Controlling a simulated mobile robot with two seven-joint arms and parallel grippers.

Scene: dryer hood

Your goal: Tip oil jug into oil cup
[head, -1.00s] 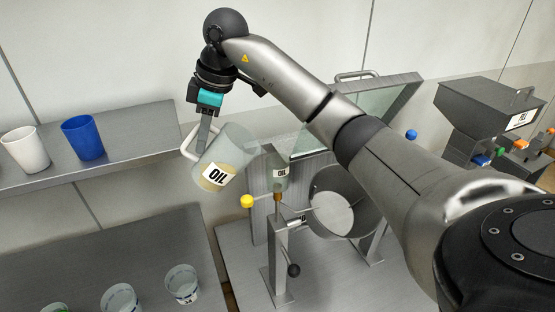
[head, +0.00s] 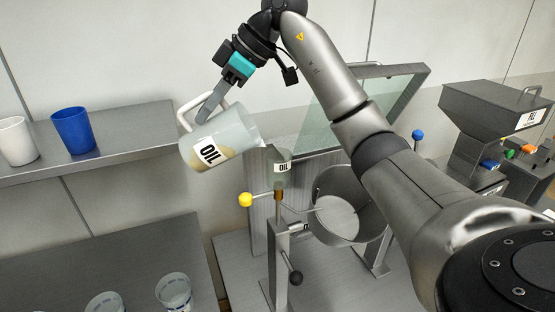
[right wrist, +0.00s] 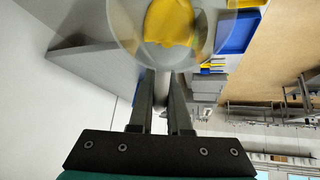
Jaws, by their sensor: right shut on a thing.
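The clear oil jug (head: 226,140), labelled OIL and holding some yellowish oil, is tilted steeply with its mouth toward the right. My right gripper (head: 205,112) is shut on the white handle of the jug. The small clear oil cup (head: 281,170), also labelled OIL, sits on top of a metal post, just right of and slightly below the jug's mouth. The jug's lip is close to the cup's rim; I cannot tell if they touch. In the right wrist view the jug (right wrist: 180,30) shows above the two fingers, with yellow in it. My left gripper is not in view.
A metal drum (head: 350,208) with a raised glass lid (head: 345,105) stands right of the cup. A yellow knob (head: 245,200) sticks out left of the post. White (head: 17,142) and blue (head: 73,132) cups stand on the left shelf. A hopper machine (head: 490,110) is at right.

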